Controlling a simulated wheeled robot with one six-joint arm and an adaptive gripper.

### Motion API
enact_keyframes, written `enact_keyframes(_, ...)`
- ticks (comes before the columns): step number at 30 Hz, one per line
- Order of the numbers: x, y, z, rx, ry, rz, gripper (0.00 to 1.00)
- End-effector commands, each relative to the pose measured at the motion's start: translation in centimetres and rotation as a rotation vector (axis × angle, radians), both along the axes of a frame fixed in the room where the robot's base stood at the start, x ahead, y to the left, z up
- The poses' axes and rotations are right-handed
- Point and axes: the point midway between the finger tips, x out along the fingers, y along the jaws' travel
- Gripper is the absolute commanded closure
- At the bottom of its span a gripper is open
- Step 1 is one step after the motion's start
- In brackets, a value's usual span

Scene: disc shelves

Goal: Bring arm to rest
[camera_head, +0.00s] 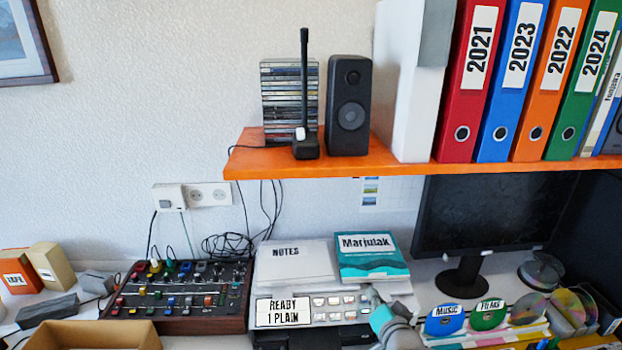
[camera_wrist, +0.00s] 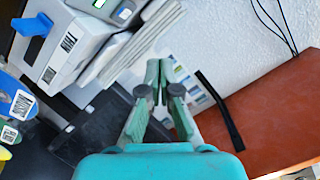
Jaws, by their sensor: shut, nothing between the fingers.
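My gripper (camera_wrist: 164,92) shows in the wrist view, with its teal body at the bottom and its two fingers pointing up the picture. It is shut and holds nothing. In the head view a teal and grey part of my arm rises at the bottom edge, in front of the desk, right of the label device. The rest of my arm is out of view.
An orange shelf (camera_head: 290,160) carries a speaker (camera_head: 349,105), a disc stack (camera_head: 282,95) and binders. It also shows in the wrist view (camera_wrist: 268,115). Below stand a mixer (camera_head: 180,297), a READY-labelled device (camera_head: 325,310), a monitor (camera_head: 480,215), and Music (camera_head: 445,320) and Films (camera_head: 489,314) dividers.

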Motion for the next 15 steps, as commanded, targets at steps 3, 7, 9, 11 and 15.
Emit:
enact_keyframes(3,-2.7,0.0,-2.7,-0.030,0.008,0.001,1.00)
enact_keyframes(7,-6.7,0.0,-5.8,-0.081,0.007,0.002,1.00)
enact_keyframes(9,-9.0,0.0,-7.2,-0.110,0.006,0.004,1.00)
enact_keyframes(11,-11.0,0.0,-8.3,-0.135,0.004,0.007,1.00)
enact_keyframes(15,-15.8,0.0,-10.4,-0.195,0.002,0.012,1.00)
